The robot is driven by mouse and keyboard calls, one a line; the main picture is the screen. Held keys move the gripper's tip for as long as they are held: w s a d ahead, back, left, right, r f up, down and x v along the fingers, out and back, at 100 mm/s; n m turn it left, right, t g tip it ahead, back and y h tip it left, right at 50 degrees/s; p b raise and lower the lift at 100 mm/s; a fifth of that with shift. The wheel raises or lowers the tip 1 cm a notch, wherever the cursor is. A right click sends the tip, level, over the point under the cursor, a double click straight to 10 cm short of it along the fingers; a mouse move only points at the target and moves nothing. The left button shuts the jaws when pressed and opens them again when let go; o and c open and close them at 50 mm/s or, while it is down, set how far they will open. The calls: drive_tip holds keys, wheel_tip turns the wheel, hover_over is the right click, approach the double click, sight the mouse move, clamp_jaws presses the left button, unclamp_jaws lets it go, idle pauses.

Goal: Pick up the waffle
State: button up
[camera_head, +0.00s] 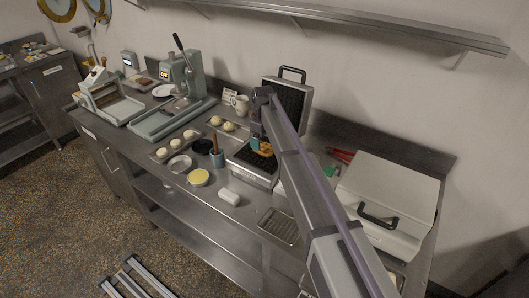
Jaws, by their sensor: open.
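The waffle iron (247,172) stands open on the steel counter, its dark gridded lid (298,100) raised at the back. My gripper (259,143) points down over its dark lower plate, with my arm reaching in from the lower right. The gripper is open. A small orange-brown patch shows at the fingertips; it may be the waffle, but it is too small and too covered to tell. I cannot tell whether the fingers touch anything. My arm hides the right part of the iron.
A wire rack (279,226) lies in front of the iron, right of a white block (229,197). A yellow-topped round dish (198,177) and a tray of dough pieces (163,153) lie left. A large white lidded appliance (385,190) stands right. A shelf (370,27) runs above.

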sight(263, 146)
wheel_tip(263, 146, down, 4)
drive_tip(key=b, duration=0.2)
drive_tip(key=shift+a+f+b, duration=0.1)
drive_tip(key=shift+b, duration=0.3)
drive_tip(key=shift+r, duration=0.2)
drive_tip(key=c, duration=1)
